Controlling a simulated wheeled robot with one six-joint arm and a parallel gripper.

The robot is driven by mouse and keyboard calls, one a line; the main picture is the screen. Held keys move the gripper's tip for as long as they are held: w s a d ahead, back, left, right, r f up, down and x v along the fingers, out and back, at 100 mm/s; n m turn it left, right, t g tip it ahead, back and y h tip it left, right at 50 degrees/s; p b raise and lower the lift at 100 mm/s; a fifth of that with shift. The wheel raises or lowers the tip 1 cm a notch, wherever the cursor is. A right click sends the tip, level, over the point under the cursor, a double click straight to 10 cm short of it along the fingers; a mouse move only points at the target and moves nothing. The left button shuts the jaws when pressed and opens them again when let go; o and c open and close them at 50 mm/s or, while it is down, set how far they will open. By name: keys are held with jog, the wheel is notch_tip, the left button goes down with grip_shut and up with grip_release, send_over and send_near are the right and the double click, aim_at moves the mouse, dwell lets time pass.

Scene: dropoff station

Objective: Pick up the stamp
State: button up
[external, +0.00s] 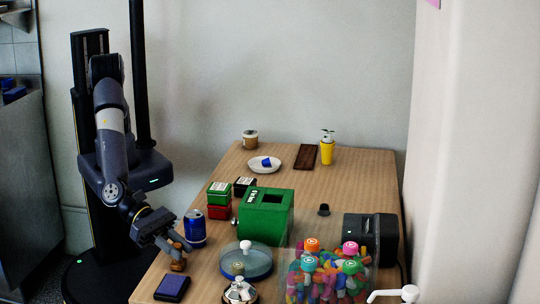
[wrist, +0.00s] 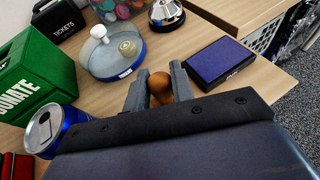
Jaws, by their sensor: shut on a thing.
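The stamp (external: 178,265), with a brown wooden rounded handle, is at the table's front left edge in the external view. In the wrist view its handle (wrist: 160,86) shows between the two grey fingers. My gripper (external: 177,247) points down at the stamp and is shut on it; the fingers sit on both sides of the handle in the wrist view (wrist: 156,78). The stamp's base is hidden, and I cannot tell whether it touches the table. A dark blue ink pad (external: 172,288) lies close by and also shows in the wrist view (wrist: 217,60).
A blue can (external: 195,228) stands close behind my gripper. A green donation box (external: 265,215), a round glass dish with a white knob (external: 247,262), a silver bell (external: 240,292) and a clear bin of colourful pieces (external: 325,283) are to the right. The table's left edge is near.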

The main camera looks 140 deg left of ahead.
grip_shut()
